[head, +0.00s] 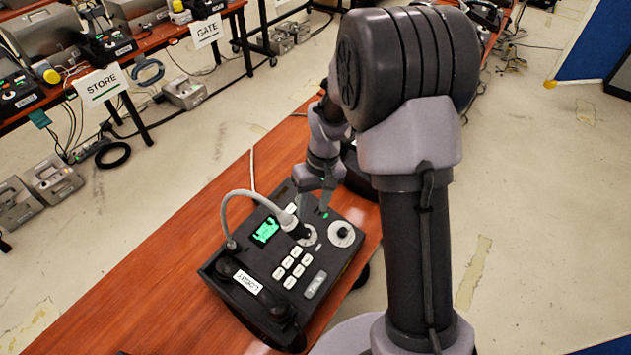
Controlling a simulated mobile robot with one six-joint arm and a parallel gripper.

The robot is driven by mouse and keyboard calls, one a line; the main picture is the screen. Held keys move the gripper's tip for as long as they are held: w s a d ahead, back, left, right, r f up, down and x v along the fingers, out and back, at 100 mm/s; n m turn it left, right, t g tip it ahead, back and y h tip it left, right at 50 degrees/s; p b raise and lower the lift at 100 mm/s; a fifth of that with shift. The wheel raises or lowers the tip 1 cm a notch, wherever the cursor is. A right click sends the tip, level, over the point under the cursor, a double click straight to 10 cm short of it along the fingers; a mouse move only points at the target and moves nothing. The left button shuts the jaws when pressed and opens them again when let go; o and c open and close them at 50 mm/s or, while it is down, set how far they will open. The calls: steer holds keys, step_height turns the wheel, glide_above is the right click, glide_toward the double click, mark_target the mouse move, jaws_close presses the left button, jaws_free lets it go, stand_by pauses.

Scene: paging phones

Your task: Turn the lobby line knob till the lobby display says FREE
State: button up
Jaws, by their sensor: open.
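The lobby paging phone (255,262) is a black desk unit on the wooden table, with a white label reading LOBBY in rotated letters. Its small display (266,231) glows green, but its wording is too small to read. A dark round knob (342,232) sits on a pale dial at the panel's right. Another pale dial (307,237) lies left of it, partly behind the gooseneck microphone head; I cannot tell which is the line knob. My gripper (313,204) is open above the panel's far edge, apart from the right knob. My arm hides part of the area beyond.
A gooseneck microphone (236,203) arches over the phone's left part. White keys (292,262) fill the panel's middle. The wooden table (150,300) is bare to the left. Other benches with STORE (101,84) and GATE (207,31) signs stand at the back left.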

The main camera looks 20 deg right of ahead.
step_height(320, 180, up, 8)
steer(key=d+p, duration=0.1)
steer(key=shift+w+d+p, duration=0.15)
steer(key=shift+w+p, duration=0.05)
steer(key=shift+p, duration=0.2)
steer(key=s+a+r+m+t, duration=0.2)
steer(key=s+a+r+t, duration=0.1)
steer(key=s+r, duration=0.55)
steer(key=s+a+r+m+t, duration=0.25)
steer(key=s+r, duration=0.25)
steer(key=r, duration=0.6)
steer(key=s+a+r+t, duration=0.1)
steer(key=s+a+t, duration=0.1)
steer(key=s+t, duration=0.15)
step_height(320, 180, down, 11)
steer(key=s+g+b, duration=0.2)
steer(key=s+b, duration=0.1)
steer(key=b, duration=0.5)
steer(key=shift+d+r+m+g, duration=0.15)
steer(key=shift+d+m+g, duration=0.05)
steer(key=shift+m+g, duration=0.15)
stand_by(0.4)
